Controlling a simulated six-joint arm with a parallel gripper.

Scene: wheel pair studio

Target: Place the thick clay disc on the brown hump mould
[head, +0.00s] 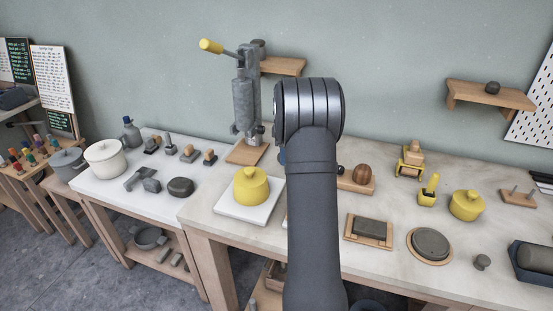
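A thick grey disc (430,242), which looks like the clay disc, lies flat on a round wooden board at the right of the worktable. A brown rounded dome (362,174), which looks like the hump mould, sits on a wooden base (358,187) just right of my arm. Its top looks bare; the left part of the base is hidden by my arm. My arm stands upright in the middle of the head view and hides its own end, so my gripper does not show.
A grey slab (369,228) on a board lies between my arm and the disc. Yellow lidded pots (251,187) (466,205), a yellow tool (428,190) and a small grey knob (482,262) stand around. A tall grey press (246,100) rises at the back left.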

